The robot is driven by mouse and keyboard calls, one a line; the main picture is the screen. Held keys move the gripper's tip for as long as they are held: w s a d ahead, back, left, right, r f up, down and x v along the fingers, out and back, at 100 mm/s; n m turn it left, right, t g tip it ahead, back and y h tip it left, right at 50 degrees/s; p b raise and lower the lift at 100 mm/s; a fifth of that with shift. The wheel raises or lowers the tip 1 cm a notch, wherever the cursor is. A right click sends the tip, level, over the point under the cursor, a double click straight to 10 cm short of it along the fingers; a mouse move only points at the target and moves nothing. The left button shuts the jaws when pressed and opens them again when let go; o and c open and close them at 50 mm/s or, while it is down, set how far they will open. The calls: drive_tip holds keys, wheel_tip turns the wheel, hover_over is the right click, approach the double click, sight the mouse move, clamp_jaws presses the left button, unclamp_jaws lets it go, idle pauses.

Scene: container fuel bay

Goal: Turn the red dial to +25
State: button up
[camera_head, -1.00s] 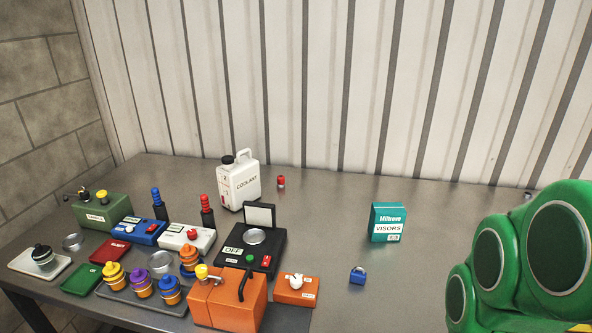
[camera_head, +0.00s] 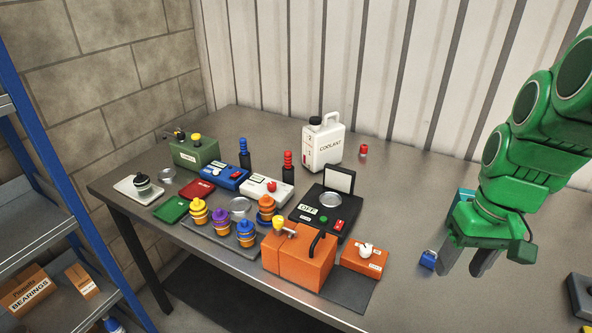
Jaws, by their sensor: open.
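A white box (camera_head: 258,190) with a small display stands on the table left of centre. A red dial (camera_head: 272,186) sits on its top; its reading is too small to make out. A blue box (camera_head: 224,178) behind and left of it also carries a small red control (camera_head: 237,174). My gripper (camera_head: 465,267) is open and empty, fingers pointing down, over the right part of the table. It is well to the right of the white box and apart from it.
A black scale (camera_head: 313,223), an orange can (camera_head: 296,264) and an orange box with a white knob (camera_head: 363,260) stand between my gripper and the white box. Red and blue bottles and a coolant jug (camera_head: 323,143) stand behind. A blue padlock (camera_head: 428,260) is near my gripper.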

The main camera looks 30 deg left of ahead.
drive_tip(key=w+a+n+y, duration=0.1)
drive_tip(key=w+a+n, duration=0.4)
drive_tip(key=w+a, duration=0.75)
drive_tip(key=n+y, duration=0.2)
drive_tip(key=n, duration=1)
approach(272, 184)
drive_tip(key=shift+g, duration=0.3)
drive_tip(key=shift+w+x, duration=0.15)
drive_tip(key=shift+x, duration=2)
drive_tip(key=shift+w+x, duration=0.15)
drive_tip(key=shift+x, duration=1.95)
drive_tip(key=c, duration=1.1)
drive_tip(key=shift+o, duration=0.2)
